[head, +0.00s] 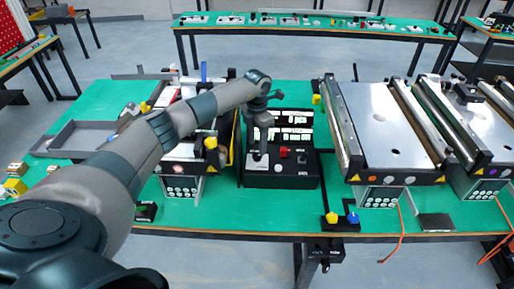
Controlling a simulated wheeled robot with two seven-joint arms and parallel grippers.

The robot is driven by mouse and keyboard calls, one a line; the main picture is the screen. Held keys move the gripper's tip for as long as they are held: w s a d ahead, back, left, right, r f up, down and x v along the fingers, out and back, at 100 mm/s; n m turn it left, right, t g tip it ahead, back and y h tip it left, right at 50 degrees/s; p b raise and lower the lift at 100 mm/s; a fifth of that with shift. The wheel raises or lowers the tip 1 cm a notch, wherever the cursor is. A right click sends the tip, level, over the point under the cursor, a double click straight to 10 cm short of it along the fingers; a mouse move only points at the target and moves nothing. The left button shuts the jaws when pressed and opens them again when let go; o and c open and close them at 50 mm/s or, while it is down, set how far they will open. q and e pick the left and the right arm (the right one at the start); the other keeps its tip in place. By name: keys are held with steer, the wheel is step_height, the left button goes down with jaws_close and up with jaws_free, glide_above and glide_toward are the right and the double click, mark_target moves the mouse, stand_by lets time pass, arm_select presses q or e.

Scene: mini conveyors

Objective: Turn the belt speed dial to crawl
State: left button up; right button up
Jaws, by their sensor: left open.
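A black control box (307,178) stands on the green table between the conveyors. Its sloped back carries lit pale displays (295,118), and its lower face has a red button (284,152) and other small controls. My left arm reaches in from the left. My left gripper (259,160) points down over the left part of the box's lower face and is open. Whether its fingers touch anything there cannot be told. The belt speed dial cannot be made out clearly; the gripper covers that part of the panel. My right gripper is not in view.
A mini conveyor (385,120) with a steel bed stands right of the box, another (488,125) at far right. A third, left of the box, is partly behind my arm. A grey tray (75,138) and small blocks (15,187) lie at left.

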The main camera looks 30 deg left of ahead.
mark_target(257, 155)
arm_select(q)
steer(key=shift+f+p, duration=0.6)
steer(key=shift+f, duration=1.75)
steer(key=shift+c, duration=0.4)
steer(key=c, duration=1)
